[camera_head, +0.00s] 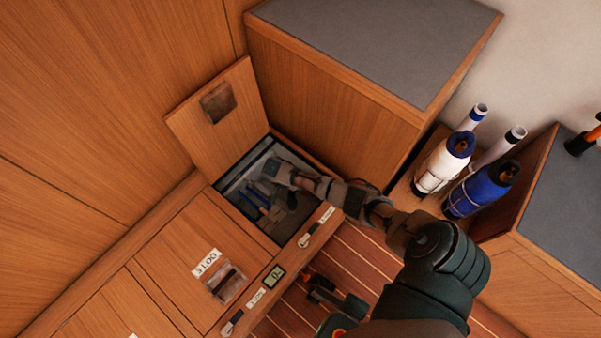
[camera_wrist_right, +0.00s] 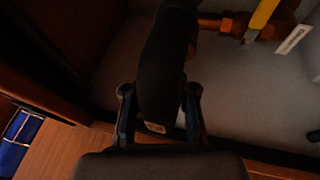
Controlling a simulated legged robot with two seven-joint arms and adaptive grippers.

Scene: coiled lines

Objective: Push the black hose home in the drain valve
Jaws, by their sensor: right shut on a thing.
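The black hose (camera_wrist_right: 168,55) is a thick dark tube in the right wrist view, running up from between my fingers past the top edge. My right gripper (camera_wrist_right: 160,105) is shut on it, with a finger on each side. The drain valve (camera_wrist_right: 225,24) is brass-coloured with a yellow lever, at the top right of that view. Its body lies close beside the hose's upper part; the hose's end is not clear, so I cannot tell how they join. In the head view my right gripper (camera_head: 280,174) reaches into the open locker; hose and valve are too small and dark there.
The locker lid (camera_head: 225,115) stands open against the wooden wall. The locker rim (camera_head: 310,232) surrounds the opening closely. A grey-topped cabinet (camera_head: 375,40) stands behind. White and blue bottle-like things (camera_head: 442,163) stand at right. A label (camera_wrist_right: 294,38) is beside the valve.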

